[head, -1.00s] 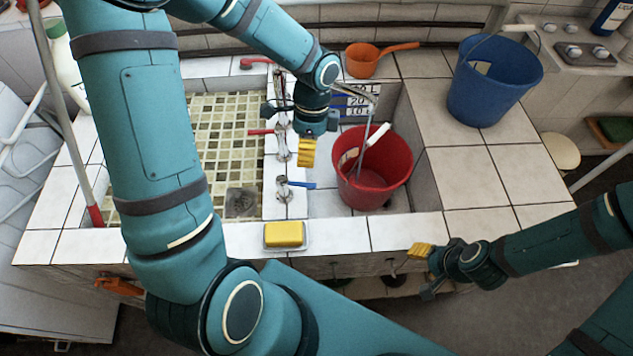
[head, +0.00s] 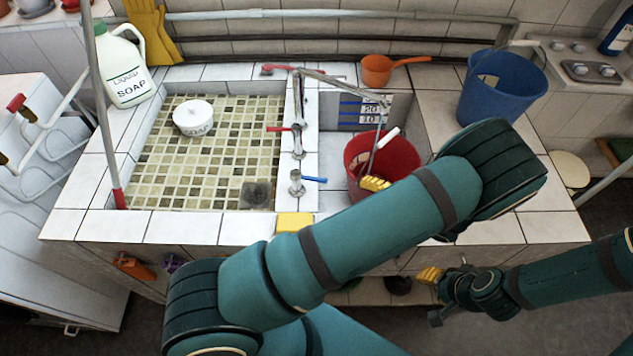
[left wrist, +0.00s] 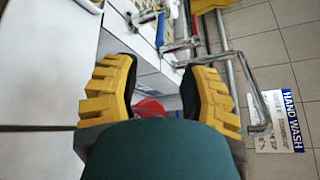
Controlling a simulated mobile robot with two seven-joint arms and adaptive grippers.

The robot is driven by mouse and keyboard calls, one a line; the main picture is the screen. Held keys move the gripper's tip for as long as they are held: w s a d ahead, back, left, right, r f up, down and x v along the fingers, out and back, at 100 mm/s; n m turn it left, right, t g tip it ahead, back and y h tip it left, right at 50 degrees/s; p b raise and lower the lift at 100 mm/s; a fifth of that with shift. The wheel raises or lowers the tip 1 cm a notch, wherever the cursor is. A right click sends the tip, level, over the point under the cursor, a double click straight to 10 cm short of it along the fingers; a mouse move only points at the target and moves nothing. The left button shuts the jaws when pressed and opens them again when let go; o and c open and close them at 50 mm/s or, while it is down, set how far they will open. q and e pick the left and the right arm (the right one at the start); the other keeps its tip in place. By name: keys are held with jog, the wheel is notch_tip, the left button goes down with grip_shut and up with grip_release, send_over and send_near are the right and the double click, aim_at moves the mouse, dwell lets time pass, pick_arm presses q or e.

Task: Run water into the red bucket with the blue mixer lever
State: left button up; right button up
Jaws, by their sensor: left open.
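The red bucket (head: 404,160) stands in the right basin, partly hidden by my left arm; a bit of red shows between the fingers in the left wrist view (left wrist: 150,107). A white handle sticks out of it. The blue mixer lever (head: 315,180) is on the near tap of the divider, left of the bucket; it also shows beyond the fingers in the left wrist view (left wrist: 182,45). My left gripper (left wrist: 165,72) is open and empty; a yellow finger (head: 375,184) shows by the bucket in the head view. My right gripper (head: 432,275) is at the counter's front, its jaws unclear.
A red lever (head: 279,129) sits farther back on the divider. A metal spout (head: 345,84) reaches over the right basin. The left basin holds a white soap pot (head: 193,118). A yellow sponge (head: 294,222) lies on the front ledge. A blue bucket (head: 500,88) stands right.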

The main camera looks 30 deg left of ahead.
aim_at(323, 182)
pick_arm(q)
jog(key=p+x, duration=0.1)
jog(key=x, duration=1.2)
jog(key=shift+a+f, duration=0.1)
jog(key=shift+a, duration=0.3)
grip_shut()
